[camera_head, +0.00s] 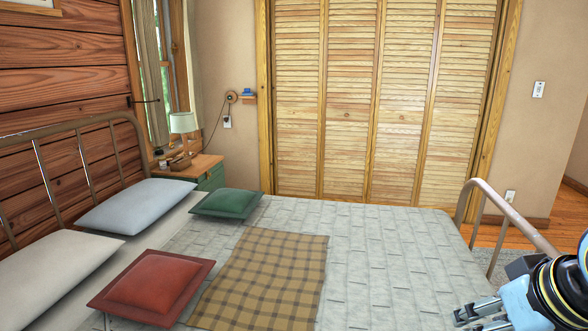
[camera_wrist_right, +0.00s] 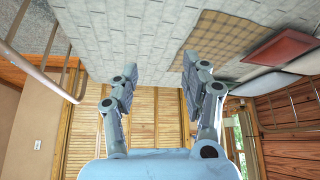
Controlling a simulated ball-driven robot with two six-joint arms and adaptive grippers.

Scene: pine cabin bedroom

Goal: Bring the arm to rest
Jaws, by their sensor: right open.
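My right gripper (camera_head: 478,316) shows at the lower right corner of the head view, over the near right part of the bed. Its two fingers stand apart in the right wrist view (camera_wrist_right: 160,78), with nothing between them. The bed (camera_head: 385,255) has a pale quilted cover and shows beyond the fingers in the wrist view, which is upside down. The gap between gripper and bed cannot be judged exactly. My left gripper is not in view.
A tan plaid blanket (camera_head: 262,275), red cushion (camera_head: 152,288), green cushion (camera_head: 226,203) and pale pillows (camera_head: 135,205) lie on the bed. A metal footboard rail (camera_head: 512,217) rises close to my right arm. A nightstand (camera_head: 205,166) with a lamp (camera_head: 183,123) stands beyond the bed.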

